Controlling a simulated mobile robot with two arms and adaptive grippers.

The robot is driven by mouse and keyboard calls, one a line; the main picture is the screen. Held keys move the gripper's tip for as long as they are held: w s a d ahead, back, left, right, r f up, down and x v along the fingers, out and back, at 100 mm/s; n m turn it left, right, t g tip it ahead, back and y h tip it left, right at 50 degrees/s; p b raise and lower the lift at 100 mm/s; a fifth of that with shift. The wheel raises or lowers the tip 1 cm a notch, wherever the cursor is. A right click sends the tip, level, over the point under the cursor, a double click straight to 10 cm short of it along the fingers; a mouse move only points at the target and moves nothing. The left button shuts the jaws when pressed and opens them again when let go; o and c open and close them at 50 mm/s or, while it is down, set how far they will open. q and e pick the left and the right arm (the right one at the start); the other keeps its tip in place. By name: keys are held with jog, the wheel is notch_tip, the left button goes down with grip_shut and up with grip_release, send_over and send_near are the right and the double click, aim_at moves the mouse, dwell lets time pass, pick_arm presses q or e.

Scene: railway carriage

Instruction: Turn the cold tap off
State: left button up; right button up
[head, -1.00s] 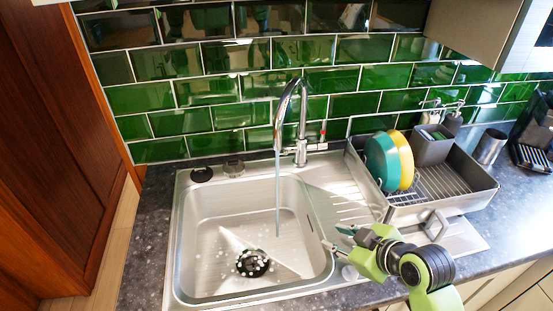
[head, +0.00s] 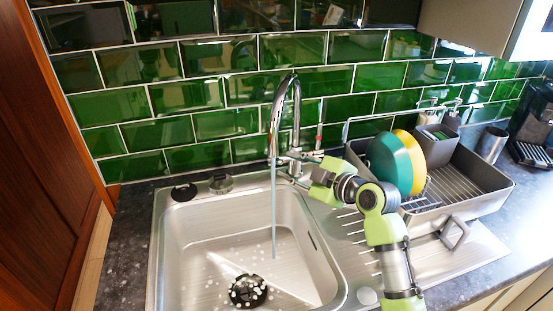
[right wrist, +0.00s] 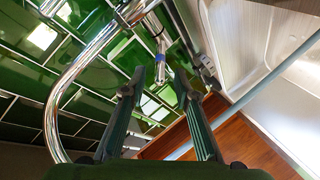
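The chrome tap (head: 287,115) stands behind the sink with its tall curved spout. A thin stream of water (head: 274,215) falls from it into the basin. My right gripper (head: 293,176) is at the tap's base, coming from the right. In the right wrist view its two fingers (right wrist: 160,85) are apart. A chrome lever with a blue mark (right wrist: 160,57) shows just beyond and between the fingertips; I cannot tell whether they touch it. A red-marked lever (head: 319,136) stands upright at the tap's right side. My left gripper is not in view.
The steel sink (head: 205,245) has a black drain (head: 248,291). A dish rack (head: 480,190) with a teal plate (head: 388,162) and a yellow plate (head: 411,160) stands close on the right. Green tiles (head: 190,95) rise behind the tap.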

aim_at(277, 161)
jog(key=x, duration=0.6)
jog(key=shift+w+a+p, duration=0.15)
jog(key=shift+p, duration=0.25)
grip_shut()
